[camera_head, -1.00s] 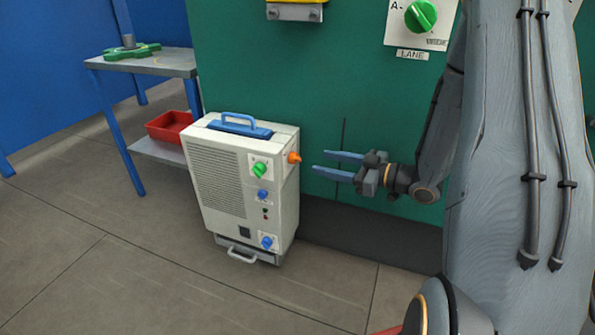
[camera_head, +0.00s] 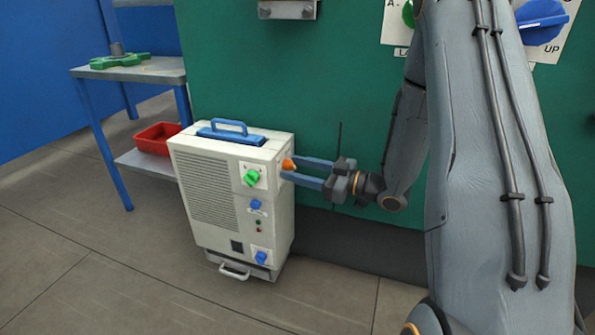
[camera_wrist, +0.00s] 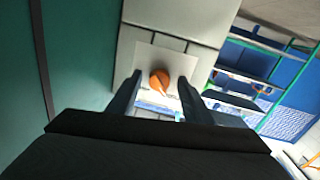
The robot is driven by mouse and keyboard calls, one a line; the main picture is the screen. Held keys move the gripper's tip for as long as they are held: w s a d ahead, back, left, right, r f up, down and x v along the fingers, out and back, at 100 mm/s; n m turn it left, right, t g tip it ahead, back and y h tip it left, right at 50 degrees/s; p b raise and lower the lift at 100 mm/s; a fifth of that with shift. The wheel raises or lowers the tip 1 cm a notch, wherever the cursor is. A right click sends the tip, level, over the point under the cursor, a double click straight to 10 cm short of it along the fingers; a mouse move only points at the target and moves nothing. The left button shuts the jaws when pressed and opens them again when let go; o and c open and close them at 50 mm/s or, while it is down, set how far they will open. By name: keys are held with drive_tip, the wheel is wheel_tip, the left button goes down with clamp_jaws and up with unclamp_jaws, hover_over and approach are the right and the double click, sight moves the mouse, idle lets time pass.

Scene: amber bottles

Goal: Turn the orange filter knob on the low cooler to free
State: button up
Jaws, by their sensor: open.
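The low cooler (camera_head: 210,188) is a cream box with a blue top handle, standing on the floor against the green wall. The orange filter knob (camera_head: 288,165) sits on its right side near the top. In the wrist view the orange knob (camera_wrist: 160,82) lies ahead between my two fingers, on a pale plate, its pointed end toward lower right. My gripper (camera_head: 304,171) is open and comes from the right, with its blue fingertips at the cooler's side around the knob. I cannot tell whether either finger touches it. Any marks on the plate are too small to read.
The cooler's front has a green knob (camera_head: 252,177) and blue knobs. A table (camera_head: 130,74) with a red tray (camera_head: 157,138) on its lower shelf stands to the left. Wall panels with knobs are above. The floor in front is clear.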

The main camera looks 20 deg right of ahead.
drive_tip(key=c, duration=1.1)
drive_tip(key=shift+o, duration=0.2)
